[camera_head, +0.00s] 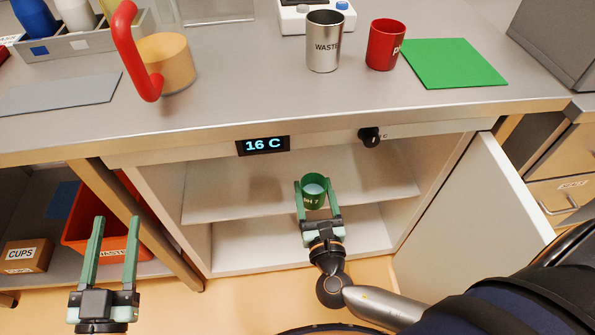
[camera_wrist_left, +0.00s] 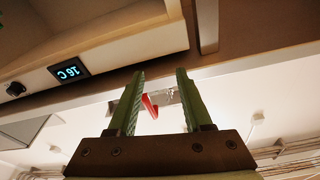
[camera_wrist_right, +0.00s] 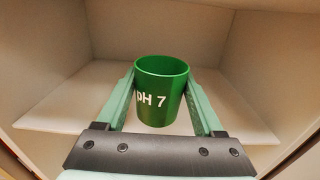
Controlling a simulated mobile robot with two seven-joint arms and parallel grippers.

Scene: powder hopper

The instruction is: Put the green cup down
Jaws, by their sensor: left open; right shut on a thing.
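The green cup (camera_head: 315,190), marked "pH 7", is upright between the fingers of my right gripper (camera_head: 318,194), which is shut on it. They are at the open cabinet below the bench, by its white middle shelf (camera_head: 240,200). In the right wrist view the cup (camera_wrist_right: 162,92) is between both fingers (camera_wrist_right: 163,100), with the shelf (camera_wrist_right: 60,105) behind and below it. I cannot tell whether the cup touches the shelf. My left gripper (camera_head: 112,250) is open and empty at the lower left; it also shows in the left wrist view (camera_wrist_left: 160,90).
The cabinet door (camera_head: 480,210) stands open at the right. A display (camera_head: 262,145) reads 16 C beside a black knob (camera_head: 370,136). On the bench are a metal waste cup (camera_head: 325,45), a red cup (camera_head: 385,45) and a green mat (camera_head: 453,62). An orange bin (camera_head: 85,225) stands at the left.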

